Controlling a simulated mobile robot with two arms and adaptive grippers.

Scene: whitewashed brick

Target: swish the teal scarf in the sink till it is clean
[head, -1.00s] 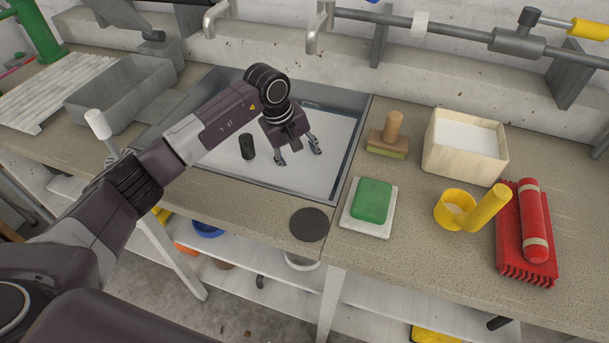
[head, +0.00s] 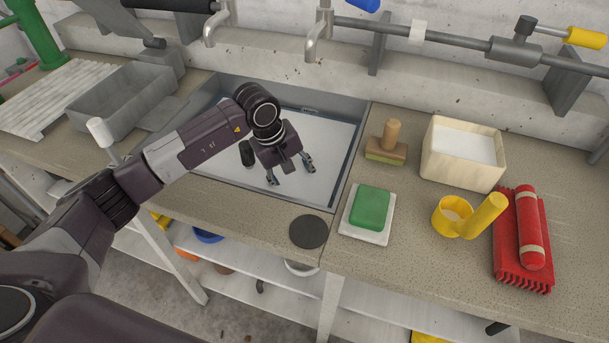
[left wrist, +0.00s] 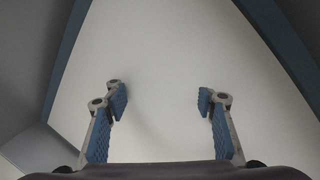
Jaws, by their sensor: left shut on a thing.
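The sink (head: 354,150) is a grey basin let into the counter, with an even, pale surface (head: 328,145) inside. My left gripper (head: 290,172) reaches down into the front part of the sink. In the left wrist view its two blue-padded fingers (left wrist: 160,103) stand apart over the pale surface. No teal cloth shows in any view; the scarf, held between the fingers, is hidden, seemingly under the pale surface. My right gripper is not in view.
A dark upright cylinder (head: 247,153) stands in the sink beside my left gripper. Taps (head: 318,38) overhang the back rim. Right of the sink are a brush (head: 388,150), a green soap block (head: 370,208), a wooden box (head: 450,170) and a yellow cup (head: 450,222). A grey trough (head: 120,105) sits left.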

